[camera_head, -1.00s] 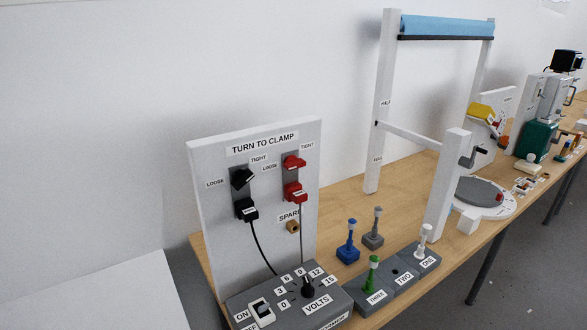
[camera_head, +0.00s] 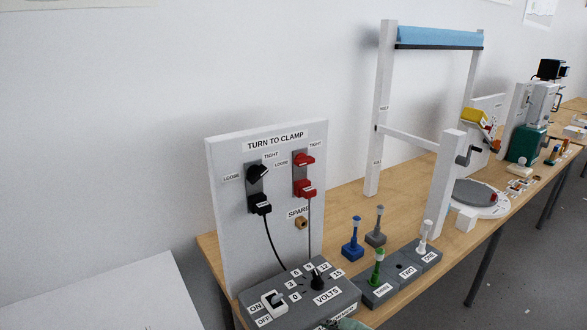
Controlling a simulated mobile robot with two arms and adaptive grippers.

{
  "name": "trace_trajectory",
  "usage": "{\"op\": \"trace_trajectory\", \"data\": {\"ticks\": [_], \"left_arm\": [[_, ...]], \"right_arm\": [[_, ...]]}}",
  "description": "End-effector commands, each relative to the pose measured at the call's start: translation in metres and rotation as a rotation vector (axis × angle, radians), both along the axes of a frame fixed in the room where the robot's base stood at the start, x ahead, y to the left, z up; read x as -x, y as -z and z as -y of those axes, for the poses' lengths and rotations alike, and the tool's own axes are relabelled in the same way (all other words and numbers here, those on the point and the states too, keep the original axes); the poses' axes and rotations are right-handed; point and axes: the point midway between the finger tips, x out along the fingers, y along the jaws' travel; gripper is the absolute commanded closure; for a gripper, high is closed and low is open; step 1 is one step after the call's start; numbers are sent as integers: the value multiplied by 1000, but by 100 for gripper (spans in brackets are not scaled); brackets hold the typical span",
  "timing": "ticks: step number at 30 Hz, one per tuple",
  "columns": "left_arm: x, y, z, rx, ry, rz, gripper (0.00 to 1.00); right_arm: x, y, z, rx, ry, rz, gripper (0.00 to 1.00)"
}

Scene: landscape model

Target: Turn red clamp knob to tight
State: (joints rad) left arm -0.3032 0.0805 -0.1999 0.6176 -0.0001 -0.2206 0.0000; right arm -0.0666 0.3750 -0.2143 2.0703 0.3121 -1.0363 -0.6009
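The red clamp knob (camera_head: 304,160) is on the upright white board (camera_head: 228,220), under the heading TURN TO CLAMP. A TIGHT label (camera_head: 315,145) is above it on the right and a LOOSE label (camera_head: 281,163) is to its left. Its exact angle is too small to tell. A red plug (camera_head: 305,189) with a cable hanging from it sits just below the knob. Neither gripper can be made out. A small grey-green shape (camera_head: 347,324) shows at the bottom edge, and I cannot tell what it is.
A black knob (camera_head: 258,174) and black plug (camera_head: 260,204) are left of the red ones. A grey VOLTS box (camera_head: 338,306) stands in front of the board. Coloured pegs and a white frame (camera_head: 376,150) are to the right. The space before the red knob looks clear.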

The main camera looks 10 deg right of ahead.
Motion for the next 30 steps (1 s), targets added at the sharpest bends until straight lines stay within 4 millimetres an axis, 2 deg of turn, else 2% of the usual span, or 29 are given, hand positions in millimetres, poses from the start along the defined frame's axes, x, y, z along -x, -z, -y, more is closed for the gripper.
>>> {"op": "trace_trajectory", "data": {"ticks": [1,4,5,8,10,12,16,18,21,25,30], "left_arm": [[-1,1,0,0,0,2,60],[-4,1,0,0,0,6,60],[-4,1,0,1,0,7,60],[-7,1,1,1,0,10,60],[-8,1,1,2,0,12,60],[-8,1,1,2,0,12,60],[-8,1,1,2,0,12,60],[-8,1,1,2,0,12,60],[-7,0,1,1,0,11,60],[-6,-6,1,1,0,10,60],[-5,-15,1,1,0,7,60]], "right_arm": [[-17,-23,-1,34,-54,69,70],[-47,-73,-4,115,-168,214,70],[-60,-82,-1,141,-191,254,70],[-106,-136,12,249,-274,432,70],[-135,-182,25,339,-318,566,70],[-157,-224,38,423,-343,682,70],[-180,-284,60,541,-354,831,70],[-185,-302,67,577,-353,875,70],[-190,-314,71,599,-351,902,70],[-203,-318,66,599,-349,906,70],[-228,-319,57,597,-349,905,70]]}}
